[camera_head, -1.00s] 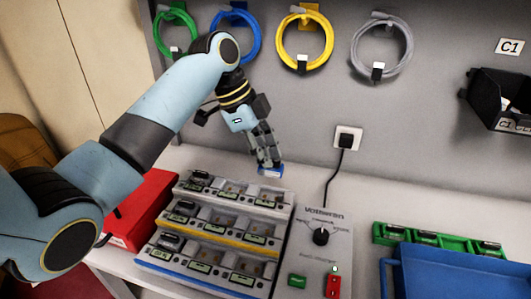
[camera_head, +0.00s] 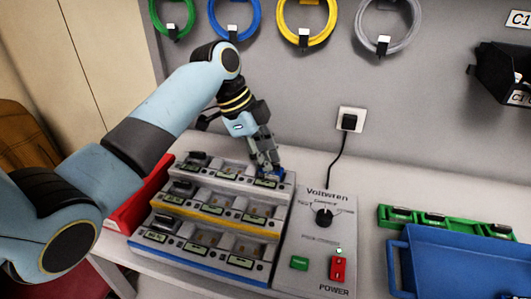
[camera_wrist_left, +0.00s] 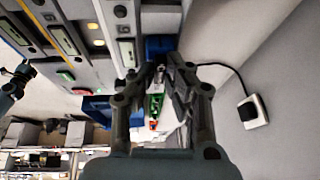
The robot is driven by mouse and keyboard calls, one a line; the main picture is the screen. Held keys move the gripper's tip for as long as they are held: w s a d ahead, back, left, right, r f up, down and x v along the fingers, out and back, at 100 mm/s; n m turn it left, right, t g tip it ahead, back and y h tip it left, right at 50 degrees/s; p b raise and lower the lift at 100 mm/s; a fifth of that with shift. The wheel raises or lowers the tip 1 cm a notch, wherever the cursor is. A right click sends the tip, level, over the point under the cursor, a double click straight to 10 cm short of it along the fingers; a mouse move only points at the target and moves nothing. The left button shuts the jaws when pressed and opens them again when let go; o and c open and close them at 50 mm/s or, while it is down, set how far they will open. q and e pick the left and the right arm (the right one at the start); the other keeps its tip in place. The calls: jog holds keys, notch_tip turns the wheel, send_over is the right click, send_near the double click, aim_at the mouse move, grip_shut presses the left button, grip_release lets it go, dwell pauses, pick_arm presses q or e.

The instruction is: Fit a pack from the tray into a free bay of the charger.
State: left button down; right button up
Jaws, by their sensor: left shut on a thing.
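The charger (camera_head: 291,243) is a grey stepped unit with three rows of bays and a control panel at its right. My left gripper (camera_head: 267,166) is shut on a small blue pack (camera_head: 271,177) at the right end of the charger's top, rear row. The pack also shows in the left wrist view (camera_wrist_left: 160,45), between the fingertips; its lower part is hidden, so I cannot tell how deep it sits. Some bays hold dark packs; others look empty. A blue tray (camera_head: 455,272) stands at the right. What looks like my right gripper (camera_wrist_left: 27,72) shows small in the left wrist view.
A green rack (camera_head: 435,221) with several dark packs lies behind the blue tray. A red box (camera_head: 130,212) is left of the charger. A black cable runs from the panel to the wall socket (camera_head: 349,121). Coiled cables hang on the wall behind.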

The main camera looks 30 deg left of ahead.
pick_arm(q)
jog(key=shift+f, duration=0.3)
pick_arm(e)
jog(key=shift+a, duration=0.3)
dwell(0.3)
pick_arm(q)
jog(key=c, duration=1.3)
grip_release()
jog(key=shift+o, duration=0.2)
jog(key=v, duration=1.2)
pick_arm(e)
jog(key=shift+d, duration=0.15)
pick_arm(q)
jog(key=shift+f, duration=0.15)
pick_arm(e)
jog(key=shift+s, duration=0.1)
